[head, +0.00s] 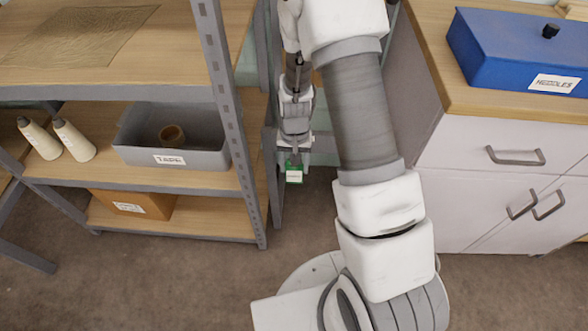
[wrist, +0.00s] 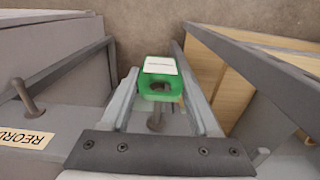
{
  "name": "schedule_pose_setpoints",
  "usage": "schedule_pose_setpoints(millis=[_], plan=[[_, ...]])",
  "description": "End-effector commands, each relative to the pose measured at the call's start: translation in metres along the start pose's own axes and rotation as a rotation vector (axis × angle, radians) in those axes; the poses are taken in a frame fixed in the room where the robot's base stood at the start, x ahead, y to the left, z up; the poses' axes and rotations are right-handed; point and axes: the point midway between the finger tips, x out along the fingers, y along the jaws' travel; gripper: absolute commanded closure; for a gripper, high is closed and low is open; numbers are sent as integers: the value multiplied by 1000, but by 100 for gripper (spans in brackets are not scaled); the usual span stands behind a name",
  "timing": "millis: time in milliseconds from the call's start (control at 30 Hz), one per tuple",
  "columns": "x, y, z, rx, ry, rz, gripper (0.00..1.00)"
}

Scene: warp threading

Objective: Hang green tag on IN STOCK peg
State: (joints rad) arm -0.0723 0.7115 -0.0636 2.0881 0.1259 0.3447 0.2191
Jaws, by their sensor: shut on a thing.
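My gripper (head: 294,160) is shut on the green tag (head: 294,174), which has a white label. In the wrist view, the tag (wrist: 160,80) sits between the two fingertips, with its label on the far part and its hole on the near part. A grey peg (wrist: 155,119) shows just below the hole, between the fingers. I cannot tell whether its end is inside the hole. The IN STOCK lettering does not show. Another peg (wrist: 30,97) stands at the left, above a label (wrist: 22,137) reading REORDER, partly cut off.
A shelf unit (head: 228,100) stands left of my gripper, holding a grey TAPE bin (head: 200,154) and two cones of thread. Bare floor shows below the gripper.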

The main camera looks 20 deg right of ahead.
Motion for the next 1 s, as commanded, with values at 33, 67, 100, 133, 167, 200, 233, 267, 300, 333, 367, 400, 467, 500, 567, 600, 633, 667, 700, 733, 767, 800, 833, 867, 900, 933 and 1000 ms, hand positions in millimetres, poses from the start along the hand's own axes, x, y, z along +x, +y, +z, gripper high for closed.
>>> schedule_pose_setpoints(millis=[33,67,100,133,167,200,233,267,300,333,367,400,467,500,567,600,633,667,700,733,767,800,833,867,900,933,1000], plan=[[1,0,-4,1,0,0,91],[1,0,-5,1,0,0,91],[1,0,-8,1,-1,0,91],[2,1,-9,1,0,0,91],[2,0,-11,1,0,0,91],[2,0,-14,1,1,0,91],[2,0,-16,1,1,0,91],[2,0,-17,1,0,0,91],[2,0,-20,1,0,0,91],[2,0,-22,1,0,0,91],[2,0,-24,1,1,0,91],[2,0,-26,1,1,0,91],[3,0,-29,1,1,0,91],[3,0,-32,1,0,0,91],[7,0,-34,1,-1,0,91],[8,0,-35,1,-1,1,91],[9,0,-36,1,-1,1,91],[9,0,-38,1,-1,0,91],[10,0,-39,1,0,0,91],[11,0,-40,1,0,0,91],[11,0,-41,1,0,0,91],[12,0,-41,1,0,0,91],[13,0,-42,1,0,0,91],[13,0,-42,1,0,0,91],[14,0,-42,1,0,0,91],[14,0,-42,1,0,0,91],[14,0,-43,1,0,0,91]])
